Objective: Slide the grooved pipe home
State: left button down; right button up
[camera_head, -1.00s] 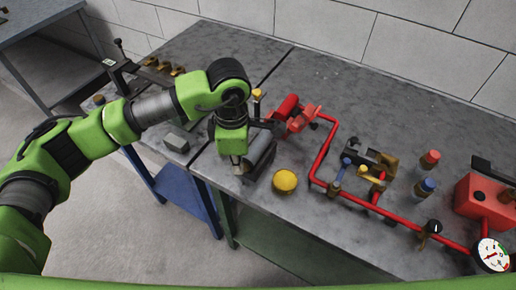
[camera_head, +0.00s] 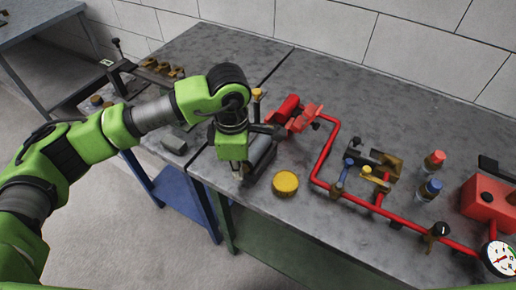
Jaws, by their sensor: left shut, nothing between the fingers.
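A dark grey cylinder (camera_head: 263,150), which looks like the grooved pipe, lies near the front edge of the table, partly hidden by my left gripper. My left gripper (camera_head: 238,174) points down at the cylinder's left side, shut with nothing between its fingers. I cannot tell whether it touches the cylinder. Beyond the cylinder's far end is a red fitting (camera_head: 293,114) with open-looking red parts, joined to red piping (camera_head: 323,160). The gap between cylinder and fitting is hard to judge. My right gripper is not in view.
A yellow round tin (camera_head: 285,184) stands just right of the cylinder. A yellow-topped post (camera_head: 257,95) stands behind the gripper. Brass valves (camera_head: 378,164), two capped bottles, a red box (camera_head: 487,197) and a gauge (camera_head: 501,257) fill the right. The table's back is clear.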

aim_at(258, 149)
pick_arm(q)
jog(key=shift+w+d+b, duration=0.4)
jog(key=shift+w, duration=0.25)
jog(key=shift+w+d+b, duration=0.35)
jog(key=shift+w, duration=0.25)
dwell(0.5)
jog(key=shift+s+a+b, duration=0.2)
jog(key=shift+s+b, duration=0.1)
jog(key=shift+b, duration=0.05)
dwell(0.4)
jog(key=shift+w+a, duration=0.1)
jog(key=shift+a, duration=0.05)
jog(key=shift+w+a+b, duration=0.25)
jog(key=shift+a+b, duration=0.1)
jog(key=shift+b, duration=0.1)
jog(key=shift+w+d+b, duration=0.4)
jog(key=shift+w+b, duration=0.1)
jog(key=shift+w, duration=0.15)
jog(key=shift+w+d+b, duration=0.35)
jog(key=shift+w+b, duration=0.1)
jog(key=shift+w, duration=0.15)
dwell(1.1)
jog(key=shift+s+a, duration=0.15)
jog(key=shift+s, duration=0.1)
dwell(0.5)
jog(key=shift+s+b, duration=0.1)
jog(key=shift+b, duration=0.25)
jog(key=shift+s+d, duration=0.2)
jog(key=shift+d, duration=0.35)
